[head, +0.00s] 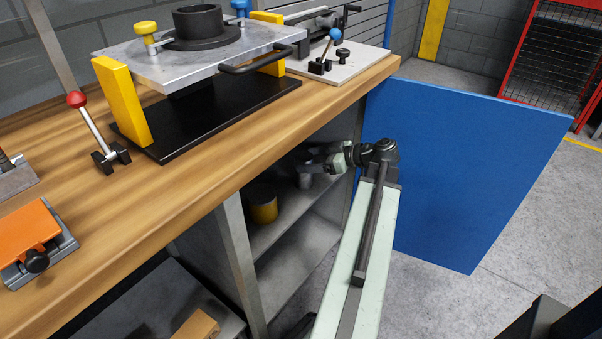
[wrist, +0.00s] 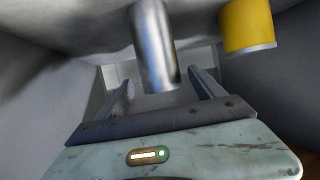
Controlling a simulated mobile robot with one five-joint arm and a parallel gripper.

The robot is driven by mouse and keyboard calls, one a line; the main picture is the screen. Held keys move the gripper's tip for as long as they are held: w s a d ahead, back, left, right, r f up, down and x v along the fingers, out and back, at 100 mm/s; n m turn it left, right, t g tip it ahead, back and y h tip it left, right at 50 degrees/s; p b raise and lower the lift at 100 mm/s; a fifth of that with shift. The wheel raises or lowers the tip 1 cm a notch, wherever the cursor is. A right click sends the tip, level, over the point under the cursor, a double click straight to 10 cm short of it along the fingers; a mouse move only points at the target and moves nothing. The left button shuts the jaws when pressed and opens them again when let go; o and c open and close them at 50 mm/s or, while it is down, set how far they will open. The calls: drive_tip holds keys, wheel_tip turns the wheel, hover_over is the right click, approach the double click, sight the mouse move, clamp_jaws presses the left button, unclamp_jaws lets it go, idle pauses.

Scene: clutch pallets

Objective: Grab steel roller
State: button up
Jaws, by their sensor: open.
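The steel roller (head: 305,181) is a small grey metal cylinder standing on the upper shelf inside the cabinet under the workbench. In the wrist view the roller (wrist: 153,45) is shiny and shows between the two fingers, with gaps visible on both sides. My gripper (head: 311,164) reaches into the cabinet and is open around or just in front of the roller; the exact depth is unclear. In the wrist view my gripper (wrist: 163,80) has its fingers apart and does not visibly touch the roller. The arm partly hides the shelf.
A yellow cylinder (head: 263,206) stands on the same shelf, left of the roller; it also shows in the wrist view (wrist: 246,27). The wooden benchtop (head: 185,170) lies above. The blue cabinet door (head: 465,165) stands open at right. A cabinet upright (head: 238,265) is at left.

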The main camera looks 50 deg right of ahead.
sight(297, 160)
drive_tip(key=b+x, duration=0.2)
drive_tip(key=x, duration=0.3)
drive_tip(key=shift+w+a+f, duration=0.1)
drive_tip(key=shift+w, duration=0.05)
clamp_jaws()
wheel_tip(297, 160, up, 10)
drive_tip(key=p, duration=1)
